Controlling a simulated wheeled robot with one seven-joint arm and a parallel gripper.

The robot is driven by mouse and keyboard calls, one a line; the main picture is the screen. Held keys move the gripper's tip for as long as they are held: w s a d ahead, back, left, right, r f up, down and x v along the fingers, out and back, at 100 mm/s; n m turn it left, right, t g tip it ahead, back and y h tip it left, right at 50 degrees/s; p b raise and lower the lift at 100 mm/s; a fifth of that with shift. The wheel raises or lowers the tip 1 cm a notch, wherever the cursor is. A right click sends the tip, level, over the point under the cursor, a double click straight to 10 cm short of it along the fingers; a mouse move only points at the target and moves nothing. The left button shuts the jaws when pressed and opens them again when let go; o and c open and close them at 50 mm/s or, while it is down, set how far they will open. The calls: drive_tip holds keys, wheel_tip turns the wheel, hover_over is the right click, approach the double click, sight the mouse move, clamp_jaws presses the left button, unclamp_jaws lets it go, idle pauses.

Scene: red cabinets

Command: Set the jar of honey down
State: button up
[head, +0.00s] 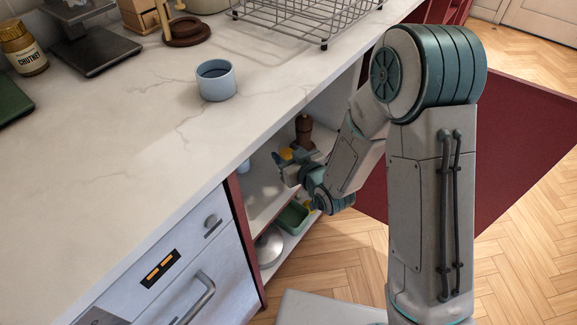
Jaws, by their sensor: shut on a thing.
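My gripper (284,168) reaches into the open cabinet below the counter, above its upper shelf (262,203). It is small in view and partly turned away. A small yellow-orange thing (286,153) shows at its fingers and looks like the jar of honey. The gripper is shut on it. Most of the jar is hidden by the fingers and wrist, and I cannot tell whether its base touches the shelf.
A dark brown turned object (304,130) stands behind the gripper. A bluish item (244,166) is at the shelf's left. A green bin (292,218) and a metal lid or pan (269,247) are below. The counter edge (222,177) overhangs the cabinet; a blue mug (216,82) stands on top.

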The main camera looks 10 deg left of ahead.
drive_tip(key=shift+f+b, duration=0.6)
drive_tip(key=shift+f, duration=1.35)
drive_tip(key=shift+f, duration=0.15)
drive_tip(key=o, duration=1.1)
